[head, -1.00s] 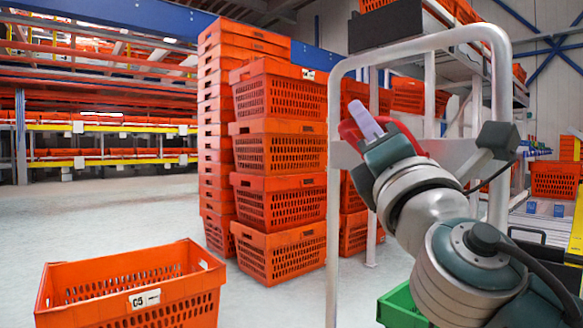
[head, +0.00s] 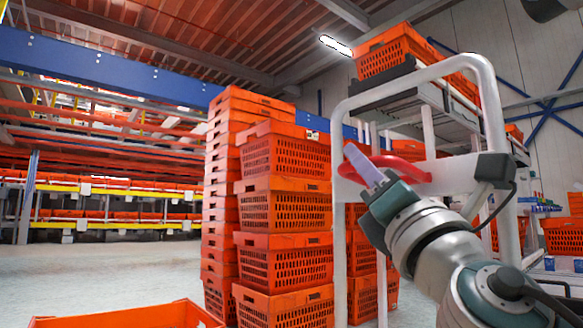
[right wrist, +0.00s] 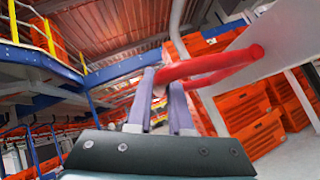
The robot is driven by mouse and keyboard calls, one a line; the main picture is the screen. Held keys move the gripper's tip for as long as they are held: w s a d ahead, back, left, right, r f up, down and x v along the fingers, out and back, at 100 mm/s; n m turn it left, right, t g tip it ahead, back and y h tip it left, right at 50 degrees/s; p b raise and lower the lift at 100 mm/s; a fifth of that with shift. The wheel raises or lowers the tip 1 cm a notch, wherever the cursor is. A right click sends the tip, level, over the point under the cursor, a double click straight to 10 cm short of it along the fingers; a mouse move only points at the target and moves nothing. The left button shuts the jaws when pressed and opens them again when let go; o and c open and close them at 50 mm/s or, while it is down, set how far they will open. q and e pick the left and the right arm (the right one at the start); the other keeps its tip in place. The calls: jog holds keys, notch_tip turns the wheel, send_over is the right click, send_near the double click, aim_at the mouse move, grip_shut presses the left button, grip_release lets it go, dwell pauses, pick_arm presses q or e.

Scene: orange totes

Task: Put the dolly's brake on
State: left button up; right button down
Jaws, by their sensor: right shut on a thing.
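The dolly's tall grey tube frame (head: 499,125) stands at the right, with a flat plate across it. A red bent lever (head: 412,175) sits on this plate and reaches left past the frame's left post. My right gripper (head: 357,158) is at the lever's left end, its pale fingers pointing up and left. In the right wrist view the red lever (right wrist: 212,68) runs from the plate (right wrist: 268,55) to between the two fingers (right wrist: 162,88), which are shut on it. My left gripper is not in view.
Tall stacks of orange totes (head: 287,215) stand behind and left of the frame. One tote (head: 130,318) shows its rim at the bottom. A loaded rack (head: 425,95) stands behind the frame. Open floor (head: 90,270) lies at the left.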

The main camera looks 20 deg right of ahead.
jog(key=c, duration=0.8)
grip_release()
jog(key=shift+c, duration=0.2)
jog(key=b+v, duration=0.1)
jog(key=v, duration=0.9)
